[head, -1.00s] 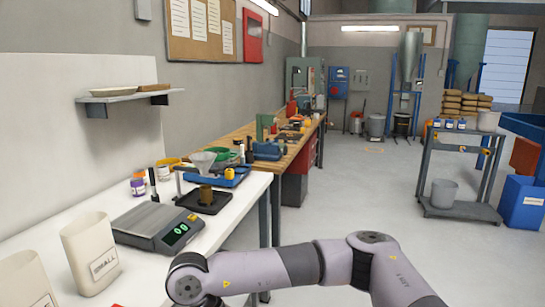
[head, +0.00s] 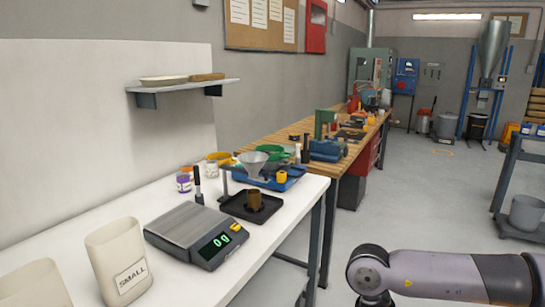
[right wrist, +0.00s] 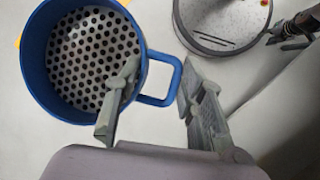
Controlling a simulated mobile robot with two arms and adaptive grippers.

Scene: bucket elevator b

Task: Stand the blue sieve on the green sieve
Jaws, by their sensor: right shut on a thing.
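The blue sieve (right wrist: 40,75) fills the left of the right wrist view, with a perforated grey bottom and a blue loop handle at its right. My right gripper (right wrist: 152,108) is at this handle side, shut on the sieve. One finger overlaps the sieve's inside and the other lies beyond the handle. In the head view, a green round rim (head: 273,152) shows among items at the far end of the white table; I cannot tell for sure that it is the green sieve. My left gripper is not clearly visible.
A wooden bench (head: 320,150) stands beyond.

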